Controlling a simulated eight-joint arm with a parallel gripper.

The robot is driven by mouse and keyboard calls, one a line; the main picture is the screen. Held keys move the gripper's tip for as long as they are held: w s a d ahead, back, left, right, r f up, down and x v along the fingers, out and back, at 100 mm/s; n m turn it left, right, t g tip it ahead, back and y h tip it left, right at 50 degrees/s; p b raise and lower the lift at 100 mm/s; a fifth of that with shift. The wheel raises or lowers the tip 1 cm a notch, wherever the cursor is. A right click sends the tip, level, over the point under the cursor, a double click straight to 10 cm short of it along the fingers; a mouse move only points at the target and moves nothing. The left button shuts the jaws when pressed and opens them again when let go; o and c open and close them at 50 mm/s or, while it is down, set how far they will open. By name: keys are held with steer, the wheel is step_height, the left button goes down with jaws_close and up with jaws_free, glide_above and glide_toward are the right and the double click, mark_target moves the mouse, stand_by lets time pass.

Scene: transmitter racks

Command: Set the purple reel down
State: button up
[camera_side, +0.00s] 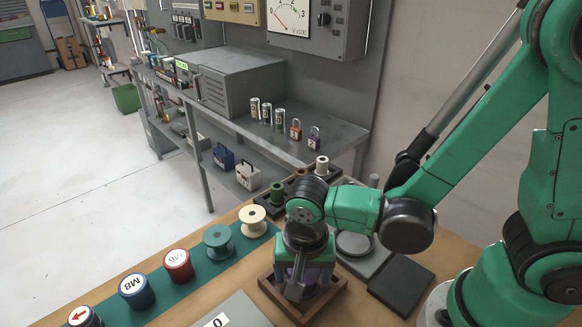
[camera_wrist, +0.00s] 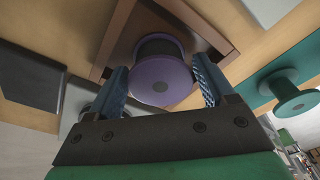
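The purple reel (camera_wrist: 162,75) stands inside a square brown wooden tray (camera_wrist: 120,45). In the side view only a little of the reel (camera_side: 312,278) shows behind my gripper, within the same tray (camera_side: 335,300). My gripper (camera_side: 303,284) is over the tray, pointing down. In the wrist view its two blue fingers (camera_wrist: 160,75) are on either side of the reel, with what looks like a narrow gap at each side, so it appears open around the reel. Contact at the fingertips is hard to judge.
On a green strip stand a cream reel (camera_side: 252,221), a teal reel (camera_side: 219,242), a red pot (camera_side: 178,265) and a blue pot (camera_side: 136,291). A dark rack with small spools (camera_side: 322,167) is behind my gripper. A black slab (camera_side: 401,287) lies right of the tray.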

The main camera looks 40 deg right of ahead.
mark_target(304, 279)
step_height(304, 279, up, 12)
steer(key=s, duration=0.1)
steer(key=w+d+n+t+y, duration=0.1)
steer(key=w+d+n+t, duration=0.3)
steer(key=d+n, duration=0.5)
steer(key=shift+d+r+t, duration=0.15)
steer(key=shift+d+t, duration=0.4)
steer(key=shift+t, duration=0.55)
steer(key=shift+w, duration=0.1)
stand_by(0.4)
